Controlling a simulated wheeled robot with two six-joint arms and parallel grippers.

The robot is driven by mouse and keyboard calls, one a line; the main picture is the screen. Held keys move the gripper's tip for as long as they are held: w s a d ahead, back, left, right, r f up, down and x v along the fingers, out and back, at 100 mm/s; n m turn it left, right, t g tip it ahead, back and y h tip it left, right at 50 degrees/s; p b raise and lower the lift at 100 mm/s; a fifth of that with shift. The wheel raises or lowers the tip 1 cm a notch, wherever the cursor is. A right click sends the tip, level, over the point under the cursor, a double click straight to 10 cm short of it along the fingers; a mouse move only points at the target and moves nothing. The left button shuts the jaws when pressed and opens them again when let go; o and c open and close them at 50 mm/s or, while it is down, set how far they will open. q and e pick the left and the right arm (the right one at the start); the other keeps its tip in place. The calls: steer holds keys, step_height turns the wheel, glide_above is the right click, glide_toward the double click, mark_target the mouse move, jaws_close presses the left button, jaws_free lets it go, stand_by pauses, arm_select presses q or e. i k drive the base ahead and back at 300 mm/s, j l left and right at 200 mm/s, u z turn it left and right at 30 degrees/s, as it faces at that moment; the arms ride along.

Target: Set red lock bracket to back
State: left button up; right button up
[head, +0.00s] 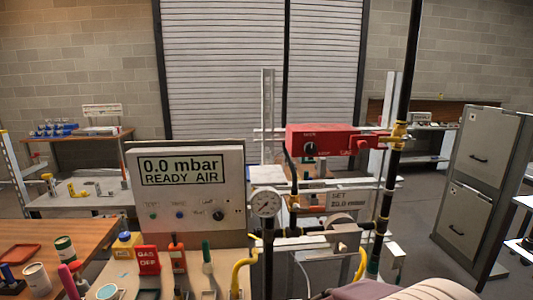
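A red box (322,141) with a dark round knob is mounted at mid-height, right of centre, against a yellow fitting on a black vertical pipe. A red sign (148,262) reading GAS OFF stands on the bench at the lower left of centre. A small red upright piece (178,254) stands just right of that sign. I cannot tell for sure which red part is the lock bracket. Neither gripper shows clearly; a mauve and beige shape at the bottom right edge is too cut off to identify.
A grey panel (190,190) displays 0.0 mbar READY AIR. A round gauge (266,203) and black pipes (383,205) stand right of it. The wooden table (95,232) at left holds cups and tools. Grey cabinets (478,185) stand right, with open floor before them.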

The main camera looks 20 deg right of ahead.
mark_target(361, 142)
steer(key=z, duration=1.4)
